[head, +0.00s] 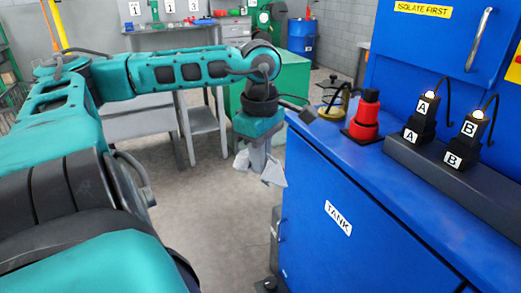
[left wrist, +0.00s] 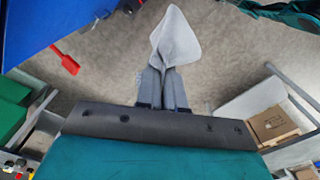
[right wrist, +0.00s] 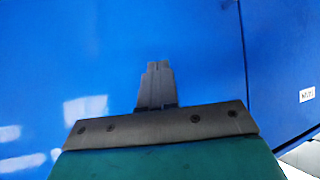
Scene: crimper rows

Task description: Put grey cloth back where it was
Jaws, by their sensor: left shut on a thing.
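The grey cloth (head: 272,173) hangs from my left gripper (head: 259,150) in the head view, above the floor and left of the blue TANK cabinet. In the left wrist view my left gripper (left wrist: 164,72) is shut on the same cloth (left wrist: 177,40), which spreads out beyond the fingertips. My right gripper (right wrist: 156,66) shows only in the right wrist view. Its fingers are together with nothing visible between them, in front of a plain blue surface.
The blue cabinet (head: 380,215) carries a red and black device (head: 365,115), a small yellow-ringed stand (head: 331,108) and a grey block (head: 450,175) with plugs marked A and B. Behind my left arm stand a grey table (head: 140,124) and a green cabinet (head: 300,75). Open floor lies below the cloth.

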